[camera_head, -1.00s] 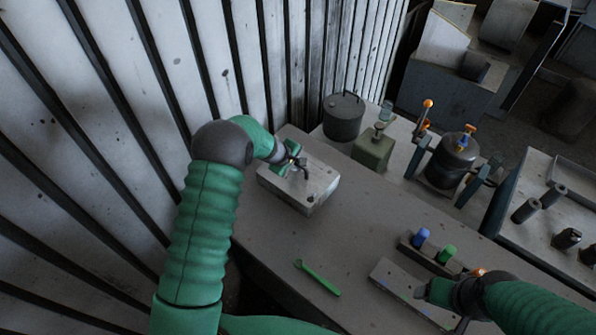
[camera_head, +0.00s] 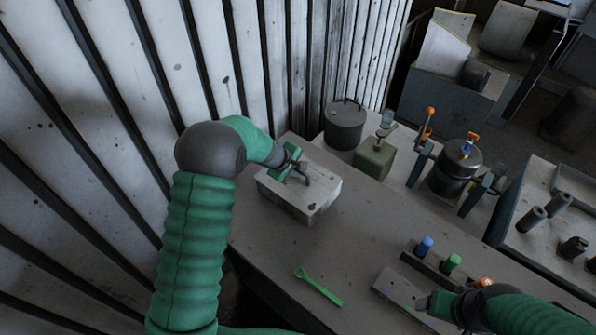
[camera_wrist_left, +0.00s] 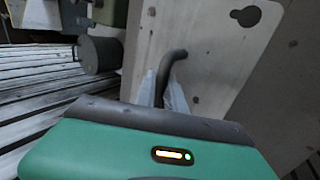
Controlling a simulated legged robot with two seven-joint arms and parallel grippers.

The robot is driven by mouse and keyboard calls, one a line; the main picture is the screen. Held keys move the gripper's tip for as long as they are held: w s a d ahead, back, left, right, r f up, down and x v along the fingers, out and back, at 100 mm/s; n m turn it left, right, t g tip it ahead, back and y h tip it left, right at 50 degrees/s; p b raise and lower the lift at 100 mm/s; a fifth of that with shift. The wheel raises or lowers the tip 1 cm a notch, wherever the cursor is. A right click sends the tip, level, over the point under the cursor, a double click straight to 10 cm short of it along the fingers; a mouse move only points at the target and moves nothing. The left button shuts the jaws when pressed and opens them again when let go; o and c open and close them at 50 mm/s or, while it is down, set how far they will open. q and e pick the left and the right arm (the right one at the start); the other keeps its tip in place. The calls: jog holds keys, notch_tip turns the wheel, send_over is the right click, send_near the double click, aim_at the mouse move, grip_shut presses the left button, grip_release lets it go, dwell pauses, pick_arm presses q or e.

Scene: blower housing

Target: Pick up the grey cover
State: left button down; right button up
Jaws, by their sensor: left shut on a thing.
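The grey cover (camera_head: 318,206) is a pale, box-like plate with a dark bent handle (camera_head: 306,170) on top, lying on the bench by the slatted wall. In the left wrist view the cover (camera_wrist_left: 216,75) shows a keyhole-shaped slot and small holes. My left gripper (camera_head: 296,169) is at the handle, and in the wrist view its fingers (camera_wrist_left: 162,88) are closed around the handle's near end. The cover appears to rest on the bench. My right gripper (camera_head: 432,302) is low at the right over a flat plate; its fingers are too small to read.
A green wrench (camera_head: 320,288) lies on the bench front. A rack with a blue knob (camera_head: 424,245) and green knob (camera_head: 450,263) stands at right. Behind are a dark lidded pot (camera_head: 345,126), a green block (camera_head: 374,158) and a black canister (camera_head: 453,168). The bench middle is clear.

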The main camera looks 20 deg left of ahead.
aim_at(303, 190)
pick_arm(q)
jog(key=s+d+b, duration=0.1)
jog(key=s, duration=0.1)
jog(key=s+d+b, duration=0.1)
jog(key=s, duration=0.1)
jog(key=s+b, duration=0.2)
jog(key=shift+s+d, duration=0.3)
jog(key=shift+d, duration=0.1)
jog(key=s+d+r+b, duration=0.1)
jog(key=s+d+b, duration=0.1)
jog(key=s, duration=0.4)
pick_arm(e)
jog(key=s+x, duration=0.2)
jog(key=x, duration=0.5)
pick_arm(q)
notch_tip(303, 190, up, 8)
jog(key=p, duration=0.7)
jog(key=shift+d+r, duration=0.15)
jog(key=shift+d, duration=0.1)
pick_arm(e)
jog(key=w+v, duration=0.1)
jog(key=v, duration=0.5)
jog(key=shift+w+r, duration=0.3)
jog(key=shift+r, duration=0.3)
pick_arm(q)
jog(key=shift+s, duration=0.1)
